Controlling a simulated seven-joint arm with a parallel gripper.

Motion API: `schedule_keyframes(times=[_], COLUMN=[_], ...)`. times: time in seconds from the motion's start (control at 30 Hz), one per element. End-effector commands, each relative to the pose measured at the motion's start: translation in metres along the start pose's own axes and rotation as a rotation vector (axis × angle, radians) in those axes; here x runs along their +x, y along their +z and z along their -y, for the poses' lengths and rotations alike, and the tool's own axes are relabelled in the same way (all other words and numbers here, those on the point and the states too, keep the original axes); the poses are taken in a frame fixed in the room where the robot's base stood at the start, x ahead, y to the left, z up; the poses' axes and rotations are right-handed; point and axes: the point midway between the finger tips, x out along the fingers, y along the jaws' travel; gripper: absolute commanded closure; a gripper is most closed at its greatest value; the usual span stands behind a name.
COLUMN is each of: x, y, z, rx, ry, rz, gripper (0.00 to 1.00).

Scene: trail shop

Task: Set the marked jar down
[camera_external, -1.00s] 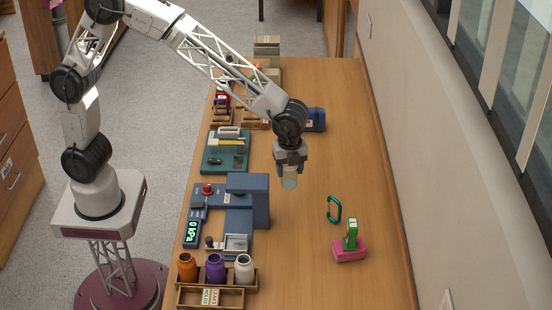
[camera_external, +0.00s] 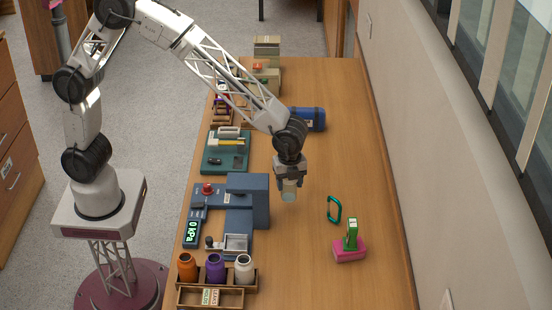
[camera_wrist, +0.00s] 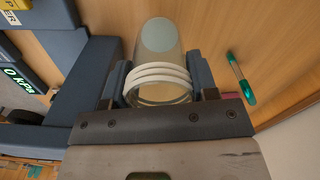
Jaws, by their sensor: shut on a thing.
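The jar (camera_external: 289,191) is pale and see-through, with a white ribbed neck that shows in the wrist view (camera_wrist: 160,78). My gripper (camera_external: 290,181) is shut on it around the neck. The jar hangs below the gripper, over the wooden bench (camera_external: 310,265), right of the blue-grey press. I cannot tell whether its lower end touches the bench. No mark on the jar can be made out.
The blue-grey press (camera_external: 248,197) with a 0 kPa display stands left of the jar. Orange, purple and white bottles sit in a wooden rack (camera_external: 217,292). A blue cylinder (camera_external: 313,119) lies behind.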

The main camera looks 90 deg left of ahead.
Motion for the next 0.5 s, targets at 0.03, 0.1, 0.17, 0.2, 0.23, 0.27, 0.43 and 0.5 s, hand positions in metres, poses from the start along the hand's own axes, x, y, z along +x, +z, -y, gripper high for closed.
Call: schedule_keyframes(times=[0.03,0.1,0.17,0.2,0.23,0.27,0.43,0.5], x=[0.0026,0.0042,0.0045,0.0044,0.0044,0.0044,0.0063,0.0106], y=[0.0000,-0.0001,-0.0001,-0.0001,-0.0001,-0.0001,0.0000,0.0000], z=[0.0001,0.0001,0.0001,0.0001,0.0001,0.0001,0.0000,0.0000], rx=[0.000,0.000,0.000,0.000,0.000,0.000,0.000,0.000], ry=[0.000,-0.001,-0.001,-0.001,-0.001,-0.001,0.000,0.000], rz=[0.000,0.000,0.000,0.000,0.000,0.000,0.000,0.000], gripper=[0.73,0.73,0.73,0.73,0.73,0.73,0.73,0.73])
